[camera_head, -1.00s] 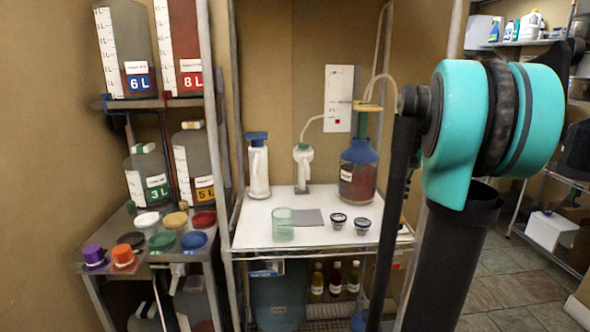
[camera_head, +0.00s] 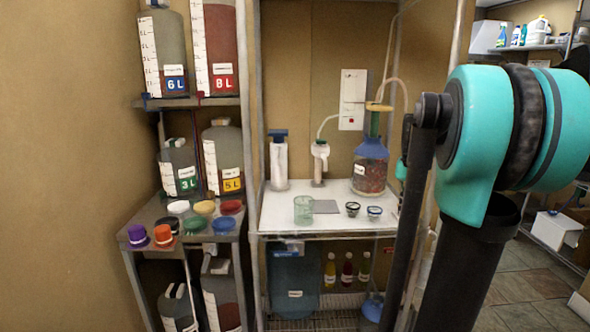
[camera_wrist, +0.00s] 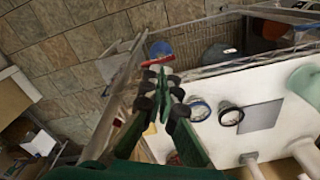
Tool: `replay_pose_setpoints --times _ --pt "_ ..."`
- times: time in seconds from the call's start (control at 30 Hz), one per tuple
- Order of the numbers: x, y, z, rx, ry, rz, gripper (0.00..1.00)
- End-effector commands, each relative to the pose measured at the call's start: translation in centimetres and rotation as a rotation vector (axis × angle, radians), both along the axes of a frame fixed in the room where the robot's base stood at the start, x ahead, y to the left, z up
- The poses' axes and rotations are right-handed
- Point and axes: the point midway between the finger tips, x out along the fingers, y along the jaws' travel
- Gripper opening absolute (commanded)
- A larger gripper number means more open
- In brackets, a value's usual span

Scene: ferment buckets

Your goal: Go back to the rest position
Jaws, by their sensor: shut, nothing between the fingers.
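In the wrist view my gripper (camera_wrist: 160,84) is shut and empty, its green fingers meeting at the tips. Below it in that view are the edge of the white bench (camera_wrist: 262,75) and the tiled floor. In the head view my turquoise-and-black arm fills the right side and the gripper's fingertips cannot be made out. The white bench (camera_head: 275,222) there carries a glass beaker (camera_head: 303,210), a grey pad (camera_head: 326,207) and two small dark-rimmed cups, one of them a dark cup (camera_head: 353,209).
A blue-topped vessel (camera_head: 370,170) with a hose stands at the back right of the bench. Left is a rack with labelled buckets, such as the 6 L bucket (camera_head: 165,55), above several coloured lids. Small bottles (camera_head: 347,270) stand below the bench. Open tiled floor (camera_head: 520,280) lies right.

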Motion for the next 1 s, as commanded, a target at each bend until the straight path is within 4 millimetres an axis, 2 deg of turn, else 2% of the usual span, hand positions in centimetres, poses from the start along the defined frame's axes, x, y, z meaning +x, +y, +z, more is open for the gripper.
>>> replay_pose_setpoints --times 0.17,0.37,0.47,0.6,0.73,0.8,0.9,1.0 --pt "-1.3 2.0 -2.5 -0.01 -0.034 0.049 0.0" --pt "-3.9 5.1 -6.7 -0.027 -0.094 0.132 0.0" --pt "-6.1 7.1 -9.5 -0.036 -0.136 0.188 0.0" --pt "-10.6 10.3 -14.5 -0.054 -0.211 0.29 0.0" --pt "-15.0 12.5 -18.6 -0.067 -0.279 0.377 0.0" --pt "-16.7 13.2 -20.0 -0.072 -0.304 0.406 0.0" --pt "-18.0 13.7 -21.1 -0.075 -0.325 0.431 0.0" --pt "-18.4 13.8 -21.4 -0.077 -0.332 0.439 0.0"
